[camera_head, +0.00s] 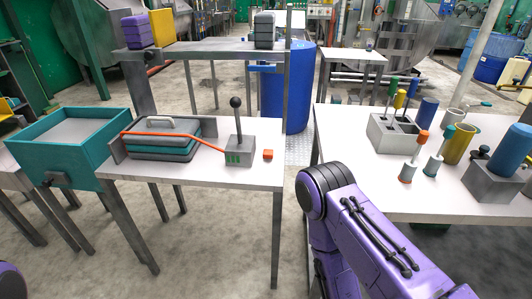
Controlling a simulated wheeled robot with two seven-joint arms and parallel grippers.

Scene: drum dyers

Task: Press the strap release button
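A small orange-red block (268,155), which looks like the button, sits on the white left table (225,187). It is just right of a grey box (240,150) with a black-knobbed lever and green marks on its front. An orange strap (172,135) runs across a stack of teal and grey slabs (165,143) with a pale handle on top, and reaches the grey box. Neither gripper is in view. My purple right arm (375,235) crosses the lower right, its bend right of the left table; its gripper is hidden or out of frame.
A teal open tray (70,135) stands left of the stack. The right table (380,200) holds a grey block of handled tools (390,133), cups and cylinders. A blue barrel (287,90) stands behind the gap between the tables. The left table's front is clear.

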